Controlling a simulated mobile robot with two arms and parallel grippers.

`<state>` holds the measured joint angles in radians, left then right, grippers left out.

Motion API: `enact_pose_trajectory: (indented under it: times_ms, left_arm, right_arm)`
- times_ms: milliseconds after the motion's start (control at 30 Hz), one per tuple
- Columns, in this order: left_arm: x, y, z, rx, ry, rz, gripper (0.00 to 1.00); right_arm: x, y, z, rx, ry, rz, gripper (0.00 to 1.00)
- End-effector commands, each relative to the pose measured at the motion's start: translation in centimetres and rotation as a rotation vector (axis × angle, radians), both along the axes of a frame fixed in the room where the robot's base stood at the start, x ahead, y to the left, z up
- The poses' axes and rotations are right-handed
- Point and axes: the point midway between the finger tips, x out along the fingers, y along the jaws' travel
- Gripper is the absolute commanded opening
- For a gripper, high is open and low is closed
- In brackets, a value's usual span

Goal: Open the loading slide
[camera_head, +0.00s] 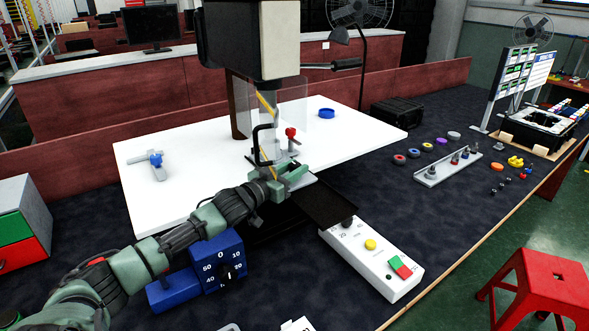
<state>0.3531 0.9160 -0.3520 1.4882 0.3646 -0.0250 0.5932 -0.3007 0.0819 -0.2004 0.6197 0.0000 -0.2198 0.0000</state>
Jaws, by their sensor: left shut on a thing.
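A machine with a white table (175,205) stands in the middle of the head view. Clear panels (292,100) with yellow stripes hang under its grey-and-black head (262,45). A black bar handle (257,142) is on the front of the panels. My left gripper (275,172) is at the lower end of this handle and appears shut on it; the fingertips are partly hidden. A dark flat plate (325,205) extends from the front of the table, just right of my gripper. I cannot tell which part is the loading slide. My right gripper is not in view.
A blue dial box (218,262) stands below my left arm. A white control box (370,258) with coloured buttons lies at the front right. A red-topped knob (291,135) stands close behind the gripper.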

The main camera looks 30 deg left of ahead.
Motion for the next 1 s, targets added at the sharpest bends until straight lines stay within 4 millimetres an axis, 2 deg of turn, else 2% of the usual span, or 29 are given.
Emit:
enact_pose_trajectory:
  times_ms: [200, 367, 567, 1000]
  left_arm:
    - [-0.1, -0.2, 0.0, -0.001, 0.001, 0.0, 0.0]
    - [-0.6, -1.5, 0.1, -0.004, 0.002, -0.003, 0.0]
    - [-2.1, -5.0, 0.3, -0.01, 0.002, -0.004, 0.0]
    - [-6.2, -14.8, 0.3, -0.009, 0.003, -0.001, 0.0]
  right_arm:
    - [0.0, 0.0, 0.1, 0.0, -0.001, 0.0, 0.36]
    - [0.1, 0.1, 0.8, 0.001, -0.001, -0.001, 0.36]
    - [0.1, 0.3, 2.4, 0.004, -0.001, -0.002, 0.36]
    - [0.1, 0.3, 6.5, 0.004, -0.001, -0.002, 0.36]
